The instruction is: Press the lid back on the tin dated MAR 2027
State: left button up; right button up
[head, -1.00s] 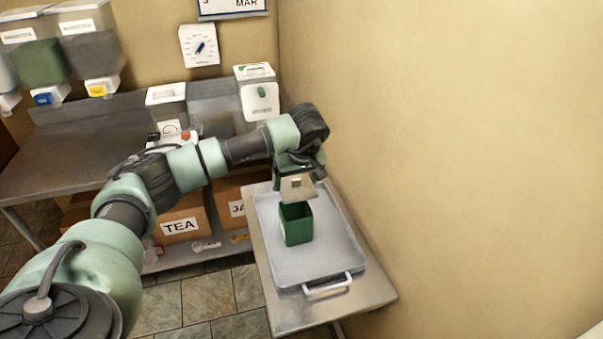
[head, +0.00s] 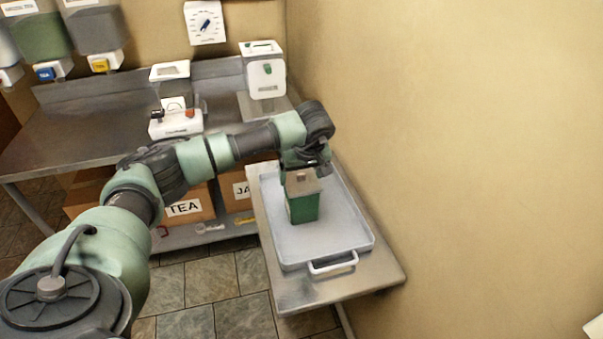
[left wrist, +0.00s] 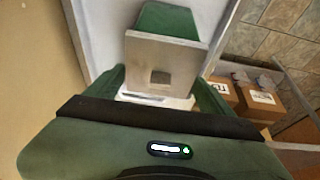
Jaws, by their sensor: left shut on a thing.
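A green square tin (head: 304,208) stands upright on the grey tray; it also shows in the left wrist view (left wrist: 168,20). A little pale label shows on its left side, but no date can be read. The square metal lid (head: 304,187) with a small knob is at the tin's top. In the left wrist view the lid (left wrist: 178,58) covers part of the tin; I cannot tell whether it is seated. My left gripper (head: 302,176) is shut on the lid from above; its fingers flank it in the left wrist view (left wrist: 160,88). My right gripper is not in view.
The tray (head: 335,238) has a white front handle and lies on a small metal side table (head: 372,280) against the wall. A steel counter (head: 60,150) with a scale (head: 176,124) stands left. Boxes, one marked TEA (head: 190,207), sit below. Tray space in front of the tin is clear.

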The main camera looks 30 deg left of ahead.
pick_arm(q)
jog(key=shift+d, duration=0.1)
dwell(0.8)
jog(key=shift+f+b, duration=0.25)
jog(key=shift+b, duration=0.05)
dwell(1.1)
jog(key=shift+f+b, duration=0.3)
jog(key=shift+b, duration=0.05)
dwell(0.9)
jog(key=o, duration=1.2)
jog(key=shift+o, duration=0.2)
jog(key=shift+r+p, duration=2.25)
jog(key=shift+r, duration=1.3)
jog(key=shift+s, duration=0.1)
